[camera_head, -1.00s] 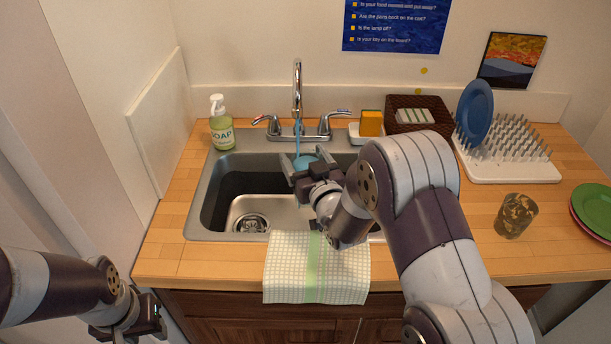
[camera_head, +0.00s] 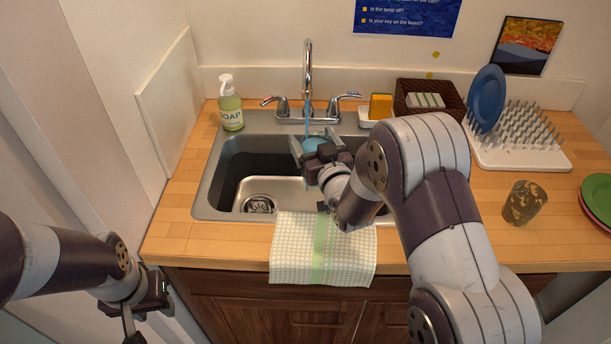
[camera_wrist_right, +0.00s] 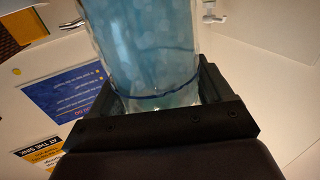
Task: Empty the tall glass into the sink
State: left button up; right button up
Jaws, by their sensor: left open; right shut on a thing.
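The tall glass shows in the head view as a small light-blue patch (camera_head: 314,144) over the back of the sink, mostly hidden by my right gripper (camera_head: 310,150). The wrist view shows the glass (camera_wrist_right: 150,50) large, clear, with blue contents and a dark blue line around it. My right gripper is shut on it. Whether the glass is tilted I cannot tell. The steel sink (camera_head: 207,192) has a drain (camera_head: 258,204) at its left front. A thin blue streak hangs below the faucet spout; its source is unclear. My left gripper (camera_head: 147,309) is open and empty, low at the left.
The faucet (camera_head: 308,75) stands close behind the glass. A soap bottle (camera_head: 231,108) is at the back left, and a checked towel (camera_head: 300,250) hangs over the front edge. A patterned cup (camera_head: 524,203), dish rack (camera_head: 535,160) and plates (camera_head: 597,195) are at the right.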

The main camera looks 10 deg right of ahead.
jog(key=shift+w, duration=0.1)
jog(key=shift+w+d+f, duration=0.15)
jog(key=shift+d+f, duration=0.05)
jog(key=shift+f, duration=0.05)
jog(key=w+d+f+b, duration=0.6)
jog(key=d+f, duration=0.2)
jog(key=d, duration=0.1)
jog(key=shift+w, duration=0.1)
